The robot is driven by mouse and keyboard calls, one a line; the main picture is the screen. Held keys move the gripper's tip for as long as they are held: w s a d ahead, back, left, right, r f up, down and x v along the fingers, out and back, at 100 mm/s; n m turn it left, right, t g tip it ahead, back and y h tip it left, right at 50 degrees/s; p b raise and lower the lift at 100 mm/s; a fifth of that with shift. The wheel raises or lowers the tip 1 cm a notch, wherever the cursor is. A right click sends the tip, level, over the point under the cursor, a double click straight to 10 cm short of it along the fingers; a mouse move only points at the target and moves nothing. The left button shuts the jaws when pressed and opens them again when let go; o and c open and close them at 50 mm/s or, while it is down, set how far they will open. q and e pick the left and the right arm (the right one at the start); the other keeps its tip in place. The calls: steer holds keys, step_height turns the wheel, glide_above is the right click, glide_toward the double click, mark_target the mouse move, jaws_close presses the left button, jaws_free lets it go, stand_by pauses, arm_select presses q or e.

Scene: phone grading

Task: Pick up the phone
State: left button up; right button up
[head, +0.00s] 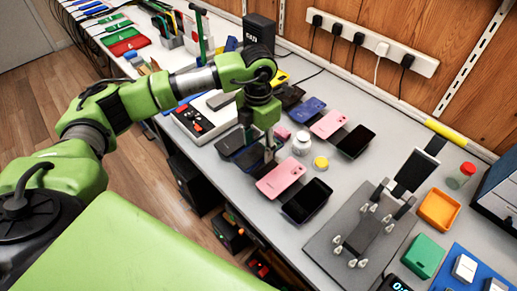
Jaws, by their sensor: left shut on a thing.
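My left gripper (260,142) reaches down over a row of phones on the grey bench. It is shut on a dark phone (251,160), which its fingers partly hide. I cannot tell whether this phone is lifted off the bench. Another dark phone (230,143) lies just left of it. A pink phone (281,176) and a black phone (307,201) lie to its right. A second row behind has a blue phone (306,110), a pink phone (328,124) and a black phone (355,141). My right gripper is not in view.
A white bottle (301,143) and a yellow lid (321,162) stand between the phone rows. A grey fixture (364,232) with clamps, an orange tray (439,209) and a green box (423,256) are at the right. A power strip (372,42) runs along the wall.

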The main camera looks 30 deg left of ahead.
arm_select(q)
steer(key=s+d+r+b, duration=0.1)
steer(key=s+d+r, duration=0.1)
steer(key=s, duration=0.3)
steer(key=s+d+r+b, duration=0.1)
steer(key=s+d+r, duration=0.1)
steer(key=s+r, duration=0.2)
steer(key=shift+s+d+r, duration=0.25)
steer(key=shift+s+d, duration=0.15)
steer(key=shift+s, duration=0.15)
steer(key=s+m, duration=0.1)
steer(key=m, duration=0.9)
steer(key=s+m, duration=0.1)
steer(key=m, duration=1)
steer(key=s+d+f+m, duration=0.1)
steer(key=m, duration=1)
steer(key=shift+s, duration=0.2)
